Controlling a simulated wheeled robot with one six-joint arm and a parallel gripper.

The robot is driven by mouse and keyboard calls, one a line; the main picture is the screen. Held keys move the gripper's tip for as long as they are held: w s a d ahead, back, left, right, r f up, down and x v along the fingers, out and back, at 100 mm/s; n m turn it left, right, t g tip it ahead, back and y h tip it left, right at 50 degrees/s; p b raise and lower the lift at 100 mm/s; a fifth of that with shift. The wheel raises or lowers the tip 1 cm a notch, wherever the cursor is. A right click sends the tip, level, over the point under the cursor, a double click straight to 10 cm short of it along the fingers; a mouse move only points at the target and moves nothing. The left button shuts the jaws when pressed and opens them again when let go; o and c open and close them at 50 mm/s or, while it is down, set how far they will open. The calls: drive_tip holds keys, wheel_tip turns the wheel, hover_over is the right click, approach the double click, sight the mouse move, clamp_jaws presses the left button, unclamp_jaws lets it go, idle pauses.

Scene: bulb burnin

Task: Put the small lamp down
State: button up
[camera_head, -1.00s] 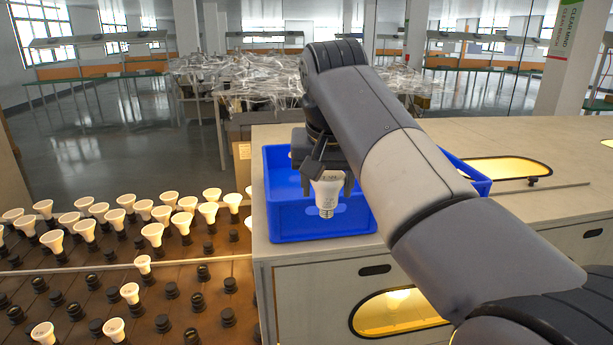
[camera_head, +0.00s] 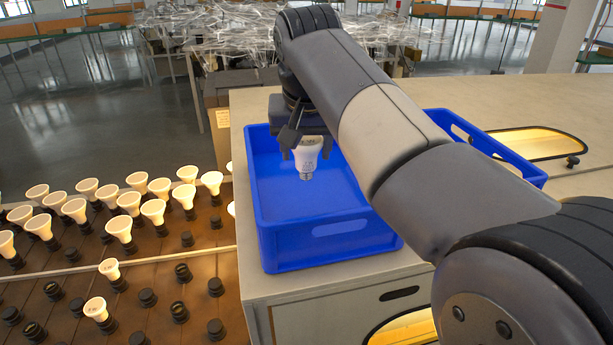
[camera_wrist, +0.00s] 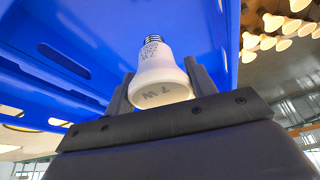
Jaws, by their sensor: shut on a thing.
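The small lamp is a white bulb (camera_head: 307,155) with a metal screw base pointing down. My gripper (camera_head: 305,148) is shut on it by its wide end. In the head view the lamp hangs over the inside of the blue crate (camera_head: 330,262), near the crate's left part.
The crate stands on a pale cabinet top (camera_head: 530,95); its visible floor looks empty. To the right is a lit oval opening (camera_head: 530,143) with a dark knob (camera_head: 572,161). At the left a brown rack (camera_head: 150,277) holds several lit bulbs and dark sockets.

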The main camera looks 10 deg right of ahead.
sight(306, 177)
drive_tip(key=shift+f, duration=3.1)
drive_tip(key=shift+f, duration=0.2)
drive_tip(key=o, duration=1)
drive_tip(key=shift+r, duration=0.1)
drive_tip(key=v, duration=1.2)
drive_tip(key=shift+w+r, duration=0.1)
drive_tip(key=shift+r, duration=0.05)
